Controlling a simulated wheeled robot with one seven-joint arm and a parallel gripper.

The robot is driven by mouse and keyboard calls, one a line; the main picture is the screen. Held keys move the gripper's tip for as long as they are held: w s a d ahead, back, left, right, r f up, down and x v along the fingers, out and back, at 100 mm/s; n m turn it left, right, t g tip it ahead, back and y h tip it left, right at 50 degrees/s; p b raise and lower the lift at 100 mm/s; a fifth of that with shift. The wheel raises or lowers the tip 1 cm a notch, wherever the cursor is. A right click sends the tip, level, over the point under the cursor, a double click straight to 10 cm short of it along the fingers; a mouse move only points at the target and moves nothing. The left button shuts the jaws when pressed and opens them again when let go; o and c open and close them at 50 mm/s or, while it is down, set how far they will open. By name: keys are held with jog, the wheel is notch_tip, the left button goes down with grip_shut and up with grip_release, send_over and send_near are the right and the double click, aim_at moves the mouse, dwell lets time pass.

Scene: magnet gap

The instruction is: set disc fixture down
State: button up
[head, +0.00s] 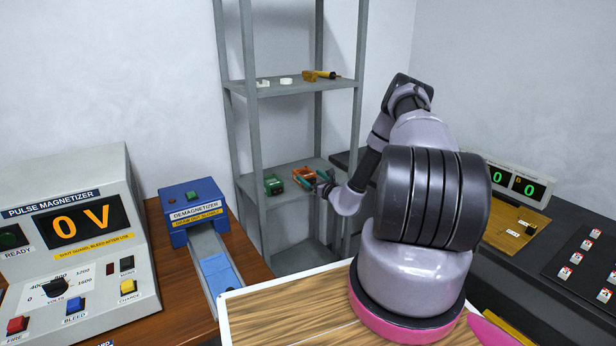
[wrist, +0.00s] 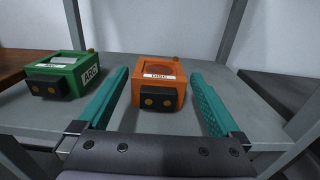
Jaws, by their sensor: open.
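The orange disc fixture (wrist: 160,70), labelled DISC, rests on the grey middle shelf. It has a round recess on top and a black block with two brass contacts in front. It also shows on the shelf in the head view (head: 302,174). My gripper (wrist: 158,90) is open, with one teal finger on each side of the fixture and a visible gap on both sides. In the head view my gripper (head: 313,182) reaches in at the shelf's front right.
A green ARC fixture (wrist: 62,75) sits left of the orange one on the same shelf (wrist: 30,117). Shelf posts (head: 252,130) stand around it. The upper shelf (head: 290,88) holds small white parts and a yellow tool. The demagnetizer (head: 192,212) and pulse magnetizer (head: 70,240) stand left.

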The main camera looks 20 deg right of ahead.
jog(key=s+d, duration=0.2)
jog(key=s, duration=0.7)
jog(key=a+r+n+g+y, duration=0.2)
jog(key=a+r+n+y, duration=0.35)
jog(key=r, duration=0.35)
jog(key=a+r+n+g+y, duration=0.35)
jog(key=a+r+n, duration=0.2)
jog(key=r, duration=0.35)
jog(key=s+a+r+n+g+y, duration=0.1)
jog(key=s+a+r+n+g, duration=0.7)
jog(key=s+a+r, duration=0.3)
jog(key=s+r+n+g+h, duration=0.2)
jog(key=s+r+n+h, duration=0.45)
jog(key=s+r, duration=0.5)
jog(key=s+d+r+n+t+h, duration=0.2)
jog(key=s, duration=0.3)
jog(key=s+d+r+n+t+h, duration=0.2)
jog(key=s+d+r+t+h, duration=0.1)
jog(key=s, duration=0.3)
jog(key=shift+s+d+r, duration=0.25)
jog(key=shift+s+r, duration=0.05)
jog(key=shift+r, duration=0.05)
